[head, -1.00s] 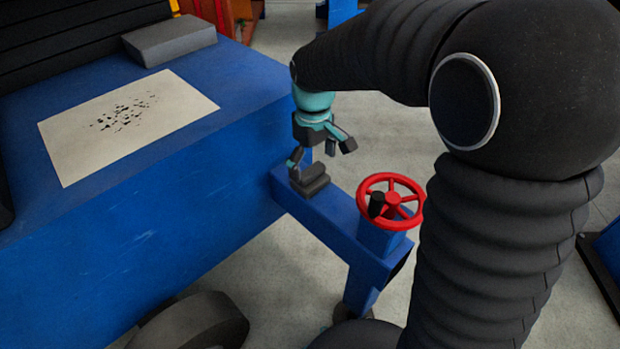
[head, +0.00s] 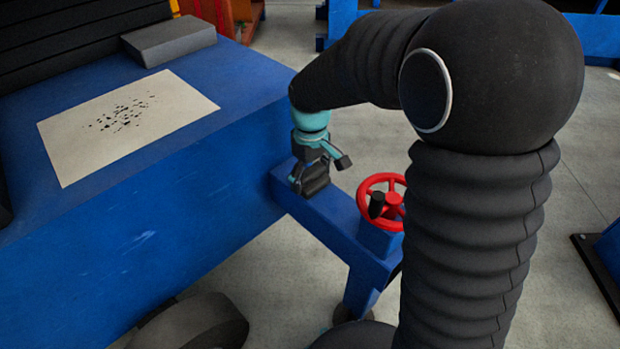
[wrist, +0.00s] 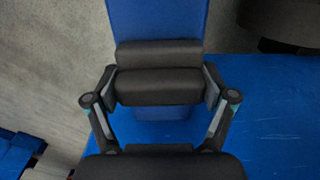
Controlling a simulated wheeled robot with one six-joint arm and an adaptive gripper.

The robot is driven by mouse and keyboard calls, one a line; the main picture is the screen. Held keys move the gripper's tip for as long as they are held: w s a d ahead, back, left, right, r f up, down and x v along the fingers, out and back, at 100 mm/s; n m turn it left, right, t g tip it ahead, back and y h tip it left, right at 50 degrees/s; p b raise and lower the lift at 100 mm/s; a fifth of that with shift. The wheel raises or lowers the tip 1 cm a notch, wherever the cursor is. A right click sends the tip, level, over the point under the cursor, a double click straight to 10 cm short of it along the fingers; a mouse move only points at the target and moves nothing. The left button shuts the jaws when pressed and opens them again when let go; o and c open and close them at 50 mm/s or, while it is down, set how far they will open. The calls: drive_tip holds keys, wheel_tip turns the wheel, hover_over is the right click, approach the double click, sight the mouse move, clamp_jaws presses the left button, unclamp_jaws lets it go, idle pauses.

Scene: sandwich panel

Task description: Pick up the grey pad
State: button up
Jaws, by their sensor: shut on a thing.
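The grey pad (head: 318,186) is a dark block with a raised bar along its top. It sits at the inner end of the narrow blue ledge and appears to rest on it. My gripper (head: 312,178) is down over it with its fingers at the pad's sides. In the wrist view the pad's raised bar (wrist: 158,88) lies between the two fingertips, and my gripper (wrist: 160,86) is shut on it. The pad's lower part (wrist: 158,53) shows behind the bar. The pad's underside is hidden.
A red handwheel (head: 383,200) stands on the ledge (head: 345,225) close to the right of my gripper. The large blue table (head: 130,240) at left carries a pale speckled sheet (head: 65,160) and a grey block (head: 168,42). Grey floor lies beyond the ledge.

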sight(311, 170)
wheel_tip(311, 170, up, 10)
drive_tip(key=shift+p, duration=0.5)
